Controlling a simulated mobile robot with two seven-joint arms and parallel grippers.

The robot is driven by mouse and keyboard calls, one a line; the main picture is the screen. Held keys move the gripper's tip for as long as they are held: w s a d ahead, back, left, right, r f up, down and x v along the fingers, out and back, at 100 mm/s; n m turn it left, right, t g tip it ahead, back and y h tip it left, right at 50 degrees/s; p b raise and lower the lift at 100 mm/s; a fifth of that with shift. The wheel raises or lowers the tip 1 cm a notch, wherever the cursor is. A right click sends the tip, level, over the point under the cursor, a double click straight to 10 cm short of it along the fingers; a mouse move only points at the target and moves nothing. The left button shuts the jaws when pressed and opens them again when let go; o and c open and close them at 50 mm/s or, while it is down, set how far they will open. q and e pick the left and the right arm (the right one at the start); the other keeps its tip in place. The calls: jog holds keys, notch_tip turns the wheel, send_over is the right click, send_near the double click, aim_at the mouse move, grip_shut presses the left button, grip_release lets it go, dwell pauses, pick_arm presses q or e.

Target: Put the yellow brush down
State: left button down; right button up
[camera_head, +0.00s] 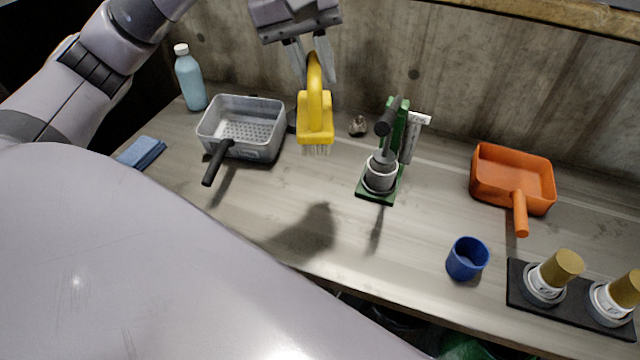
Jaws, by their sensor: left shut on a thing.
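The yellow brush (315,117) hangs upright in my left gripper (314,62), handle up and pale bristles down. My left gripper is shut on the brush's handle. The brush is in the upper middle of the view, right of the grey pan and left of the green press. It appears to be held above the wooden table (290,210), with a dark shadow on the tabletop lower down. My right gripper is not in the view.
A grey perforated pan (213,121) with a black handle stands left. A green press (383,170), blue cup (467,258), orange pan (511,178) and black holder (568,302) stand rightward. A blue bottle (189,78) and blue sponge (141,152) are at left. The table's front middle is clear.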

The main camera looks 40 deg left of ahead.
pick_arm(q)
notch_tip(320, 180, down, 18)
jog(key=shift+f, duration=0.25)
jog(key=shift+f, duration=0.1)
jog(key=shift+f, duration=0.1)
jog(key=c, duration=1)
grip_release()
jog(key=shift+o, duration=0.2)
